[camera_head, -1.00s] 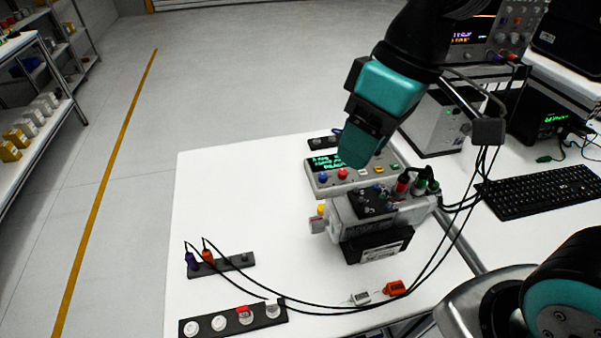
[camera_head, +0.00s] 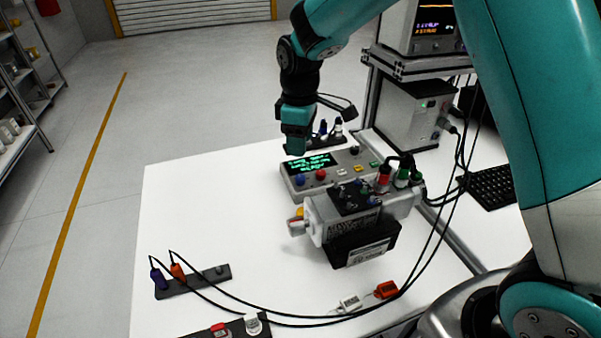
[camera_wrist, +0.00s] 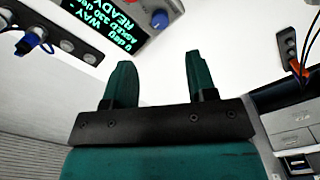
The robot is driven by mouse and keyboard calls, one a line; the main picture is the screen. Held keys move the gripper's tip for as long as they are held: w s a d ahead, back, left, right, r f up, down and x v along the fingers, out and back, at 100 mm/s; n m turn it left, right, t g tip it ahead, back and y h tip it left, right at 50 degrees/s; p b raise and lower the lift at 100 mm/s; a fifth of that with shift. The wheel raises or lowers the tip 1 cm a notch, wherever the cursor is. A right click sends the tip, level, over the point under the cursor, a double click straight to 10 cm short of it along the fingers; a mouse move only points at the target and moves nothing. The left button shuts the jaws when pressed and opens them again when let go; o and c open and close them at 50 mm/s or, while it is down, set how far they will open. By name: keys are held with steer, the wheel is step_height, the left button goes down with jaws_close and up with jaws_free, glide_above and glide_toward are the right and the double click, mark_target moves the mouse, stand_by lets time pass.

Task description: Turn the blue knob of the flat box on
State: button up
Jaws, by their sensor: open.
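The flat box (camera_head: 329,172) lies on the white table with its green-lit display facing up. Its blue knob (camera_head: 299,181) sits at the front left corner, left of a red knob (camera_head: 320,175). In the wrist view the blue knob (camera_wrist: 160,19) shows at the top, beyond and between the fingertips. My gripper (camera_head: 297,150) is above the box's far left edge, pointing down. It is open and empty in the wrist view (camera_wrist: 157,72), apart from the knob.
A grey motor unit (camera_head: 345,217) with plugged cables stands just in front of the box. A dark strip with plugs (camera_head: 326,137) lies behind it. Another strip with blue and orange plugs (camera_head: 193,281) is at the front left. The table's left part is clear.

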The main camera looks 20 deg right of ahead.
mark_target(300, 177)
step_height(300, 177, down, 10)
steer(key=shift+p, duration=0.5)
steer(key=shift+c, duration=0.5)
steer(key=c, duration=0.8)
steer(key=shift+c, duration=0.2)
steer(key=shift+m, duration=0.3)
steer(key=m, duration=0.5)
steer(key=shift+m, duration=0.3)
steer(key=m, duration=0.5)
steer(key=shift+r, duration=0.1)
steer(key=shift+m, duration=0.4)
